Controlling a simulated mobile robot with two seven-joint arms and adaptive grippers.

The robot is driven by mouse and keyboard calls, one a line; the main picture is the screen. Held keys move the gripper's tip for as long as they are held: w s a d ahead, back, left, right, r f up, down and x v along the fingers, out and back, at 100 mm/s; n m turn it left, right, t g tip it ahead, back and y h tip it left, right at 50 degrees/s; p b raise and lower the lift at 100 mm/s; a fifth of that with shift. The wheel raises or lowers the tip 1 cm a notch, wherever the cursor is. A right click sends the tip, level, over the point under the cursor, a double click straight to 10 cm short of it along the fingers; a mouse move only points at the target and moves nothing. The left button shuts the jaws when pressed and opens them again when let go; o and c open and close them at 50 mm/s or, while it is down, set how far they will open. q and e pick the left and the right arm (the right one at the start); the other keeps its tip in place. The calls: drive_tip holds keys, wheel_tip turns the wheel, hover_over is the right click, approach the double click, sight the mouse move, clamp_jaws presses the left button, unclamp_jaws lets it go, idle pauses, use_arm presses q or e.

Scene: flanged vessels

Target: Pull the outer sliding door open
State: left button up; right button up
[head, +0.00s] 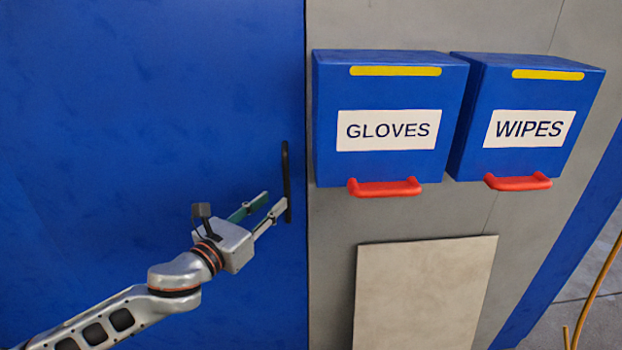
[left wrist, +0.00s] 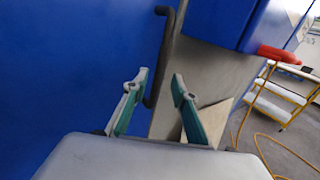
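The blue sliding door (head: 150,110) fills the left of the head view, with its right edge beside a grey wall. A black vertical bar handle (head: 287,165) is on the door near that edge. My left gripper (head: 274,201) is open, its fingertips at the lower part of the handle. In the left wrist view the handle (left wrist: 163,50) comes down toward the gap between the open fingers (left wrist: 159,86), nearer the left finger. I cannot tell whether a finger touches it. My right gripper is not in view.
Right of the door, a blue GLOVES box (head: 390,165) and a blue WIPES box (head: 525,160) with red handles stick out from the grey wall (head: 330,260). A beige panel (head: 425,290) is below them. A yellow step stand (left wrist: 275,100) and hose (left wrist: 262,155) are at right.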

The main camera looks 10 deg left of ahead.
sight(285, 190)
use_arm(q)
drive_tip(key=shift+w+d+r, duration=0.15)
drive_tip(key=shift+w+r, duration=0.05)
drive_tip(key=shift+w, duration=0.45)
drive_tip(key=shift+p+x, duration=0.3)
drive_tip(key=shift+x, duration=2.75)
drive_tip(key=shift+f, duration=0.1)
clamp_jaws()
